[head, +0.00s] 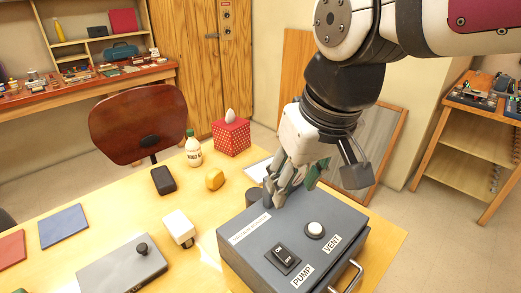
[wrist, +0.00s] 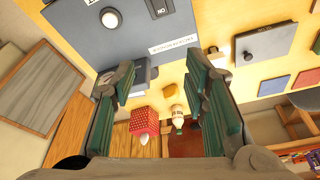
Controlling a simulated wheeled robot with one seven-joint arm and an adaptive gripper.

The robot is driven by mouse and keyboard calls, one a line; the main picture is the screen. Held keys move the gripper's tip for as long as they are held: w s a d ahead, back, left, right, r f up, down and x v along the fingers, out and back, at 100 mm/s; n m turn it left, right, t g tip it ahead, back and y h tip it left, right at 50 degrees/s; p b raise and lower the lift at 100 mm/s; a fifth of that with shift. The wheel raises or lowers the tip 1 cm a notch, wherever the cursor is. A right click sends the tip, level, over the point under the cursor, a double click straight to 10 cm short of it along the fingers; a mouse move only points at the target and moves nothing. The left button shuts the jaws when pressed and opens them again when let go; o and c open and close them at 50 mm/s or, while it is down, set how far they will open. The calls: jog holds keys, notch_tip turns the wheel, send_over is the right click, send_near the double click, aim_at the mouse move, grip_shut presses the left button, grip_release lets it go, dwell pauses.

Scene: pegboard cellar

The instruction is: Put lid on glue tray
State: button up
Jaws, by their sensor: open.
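A flat grey slab (head: 112,271) with a black knob (head: 141,248) lies on the table at the front left and looks like the lid. It also shows at upper right in the wrist view (wrist: 262,42). I cannot tell whether a tray is under it, and no glue tray is clearly identifiable. My gripper (head: 298,182) is open and empty, over the back edge of the grey control box (head: 245,262), well right of the slab. In the wrist view its two green-padded fingers (wrist: 160,75) are spread wide with nothing held between them.
The control box carries a switch, a white knob and a front handle. A white block (head: 178,226), black case (head: 163,180), yellow lump (head: 214,179), bottle (head: 193,150) and red dotted box (head: 231,137) stand on the table. Blue (head: 63,226) and red (head: 11,249) flat pieces lie left.

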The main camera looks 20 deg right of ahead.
jog(key=s+d+f+m, duration=0.1)
jog(key=s+d+f, duration=0.1)
jog(key=s, duration=0.4)
jog(key=shift+d+t+h, duration=0.3)
jog(key=shift+d+t, duration=0.1)
jog(key=shift+d, duration=0.25)
jog(key=shift+r, duration=0.1)
dwell(0.4)
